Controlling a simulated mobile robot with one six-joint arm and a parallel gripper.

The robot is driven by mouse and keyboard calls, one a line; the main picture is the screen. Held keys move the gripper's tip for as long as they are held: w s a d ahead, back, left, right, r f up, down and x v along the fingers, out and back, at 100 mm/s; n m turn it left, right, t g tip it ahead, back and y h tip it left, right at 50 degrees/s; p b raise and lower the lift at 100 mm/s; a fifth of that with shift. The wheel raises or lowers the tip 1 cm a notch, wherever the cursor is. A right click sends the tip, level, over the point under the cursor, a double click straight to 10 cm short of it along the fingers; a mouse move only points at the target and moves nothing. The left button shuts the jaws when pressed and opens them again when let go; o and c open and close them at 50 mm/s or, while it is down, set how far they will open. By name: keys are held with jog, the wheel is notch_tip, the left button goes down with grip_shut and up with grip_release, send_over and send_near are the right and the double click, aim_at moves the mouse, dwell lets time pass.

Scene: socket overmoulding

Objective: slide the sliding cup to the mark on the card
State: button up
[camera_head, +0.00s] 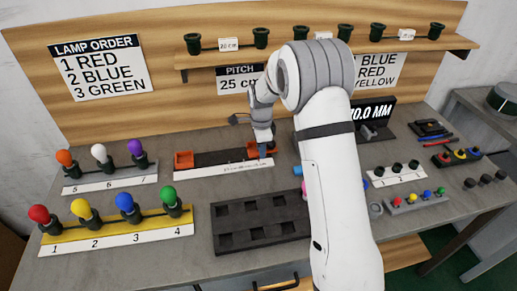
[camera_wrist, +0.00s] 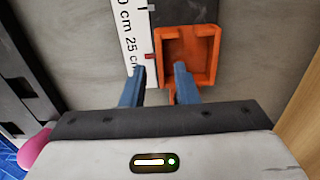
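An orange open-topped cup (camera_wrist: 205,75) sits at one end of a dark rail (camera_wrist: 185,10) in the wrist view. A small red pointer (camera_wrist: 150,57) sits at its side, by the 25 cm end of the white scale strip (camera_wrist: 127,40). In the head view this cup (camera_head: 252,151) is at the right end of the rail, partly hidden by my gripper (camera_head: 263,152). My gripper's blue fingers (camera_wrist: 158,75) are apart, one over the cup's inside and one over the scale side. Contact is unclear. Another orange cup (camera_head: 184,161) is at the rail's left end. The card (camera_head: 240,79) reads PITCH 25 cm.
A dark tray with square pockets (camera_head: 225,241) lies in front of the rail. Lamp stands (camera_head: 110,182) with coloured bulbs are at left. A display (camera_head: 372,112) reading 70.0 MM, partly hidden by my arm, stands behind right. A shelf (camera_head: 290,62) runs above.

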notch_tip(320, 180, up, 8)
jog(key=shift+d+f, duration=0.1)
jog(key=shift+f, duration=0.15)
dwell(0.5)
jog(key=s+d+r+n+t+p, duration=0.1)
jog(key=s+d+r+n, duration=0.25)
jog(key=s+r, duration=0.3)
jog(key=s+d+r+n+p, duration=0.1)
jog(key=s+d+r+n, duration=0.3)
jog(key=s, duration=0.3)
jog(key=s+d+r+n+t+p, duration=0.1)
jog(key=s+d+r+n, duration=0.2)
jog(key=s+n, duration=0.5)
jog(key=s, duration=1)
jog(key=shift+s+n+t, duration=0.3)
jog(key=shift+s+n, duration=0.05)
jog(key=shift+s, duration=0.05)
